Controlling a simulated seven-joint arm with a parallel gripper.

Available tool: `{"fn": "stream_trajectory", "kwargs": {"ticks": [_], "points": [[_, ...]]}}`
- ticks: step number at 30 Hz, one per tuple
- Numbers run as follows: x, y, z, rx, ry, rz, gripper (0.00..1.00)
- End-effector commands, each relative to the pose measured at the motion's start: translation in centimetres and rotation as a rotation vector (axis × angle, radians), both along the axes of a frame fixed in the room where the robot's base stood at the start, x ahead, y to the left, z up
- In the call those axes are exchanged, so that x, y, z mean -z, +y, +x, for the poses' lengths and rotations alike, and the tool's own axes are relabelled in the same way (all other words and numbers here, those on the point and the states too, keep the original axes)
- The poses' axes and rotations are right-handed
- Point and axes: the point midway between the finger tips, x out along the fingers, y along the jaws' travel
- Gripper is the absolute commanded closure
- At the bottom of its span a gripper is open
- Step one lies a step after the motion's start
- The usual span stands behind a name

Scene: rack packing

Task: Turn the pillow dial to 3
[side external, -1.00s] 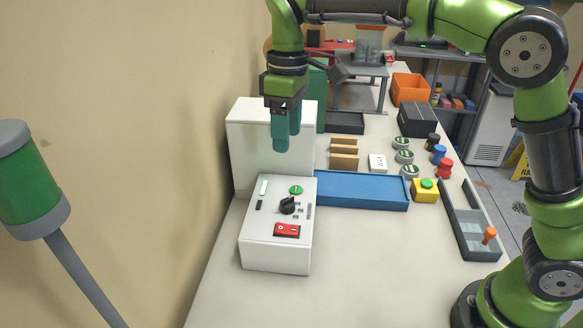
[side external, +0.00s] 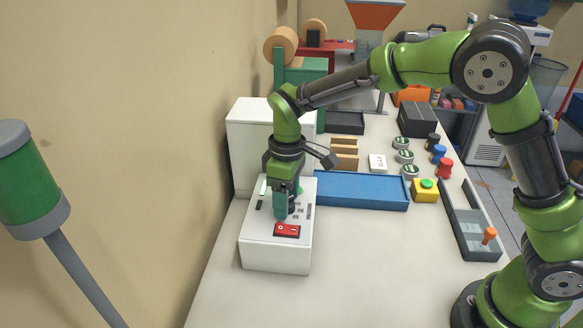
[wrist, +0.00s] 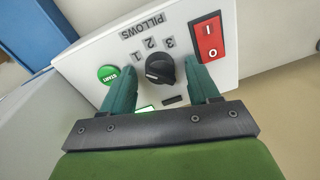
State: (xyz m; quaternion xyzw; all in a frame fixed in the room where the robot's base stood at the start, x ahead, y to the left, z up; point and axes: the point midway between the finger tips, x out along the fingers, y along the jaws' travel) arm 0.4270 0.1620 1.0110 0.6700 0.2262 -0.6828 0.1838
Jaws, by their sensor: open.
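The pillow dial (wrist: 160,69) is a black round knob on the sloped top of a white control box (side external: 276,254). The word PILLOWS and the numbers 1, 2 and 3 (wrist: 170,41) are printed around it, upside down in the wrist view. I cannot tell for sure which number the knob points at. My gripper (wrist: 162,74) is open, with its two teal fingers on either side of the knob and gaps between them and it. In the side view my gripper (side external: 281,215) is down at the panel and hides most of the dial.
A green START button (wrist: 108,74) and a red rocker switch (wrist: 208,38) flank the dial on the panel. A white block (side external: 245,140) stands behind the box. A blue tray (side external: 360,190) lies to its right. The table in front is clear.

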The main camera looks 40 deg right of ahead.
Motion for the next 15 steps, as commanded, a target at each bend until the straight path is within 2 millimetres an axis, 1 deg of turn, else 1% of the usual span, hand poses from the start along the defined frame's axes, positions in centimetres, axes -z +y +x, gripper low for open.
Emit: {"fn": "stream_trajectory", "kwargs": {"ticks": [5, 6, 14, 15], "points": [[0.01, 0.00, 0.00, 0.000, 0.000, 0.000, 0.40], [0.00, 0.00, 0.00, 0.000, 0.000, 0.000, 0.43], [-0.03, -0.01, 0.02, 0.000, -0.001, -0.001, 0.82], [-0.03, -0.02, 0.03, 0.000, -0.001, -0.001, 0.89]]}}
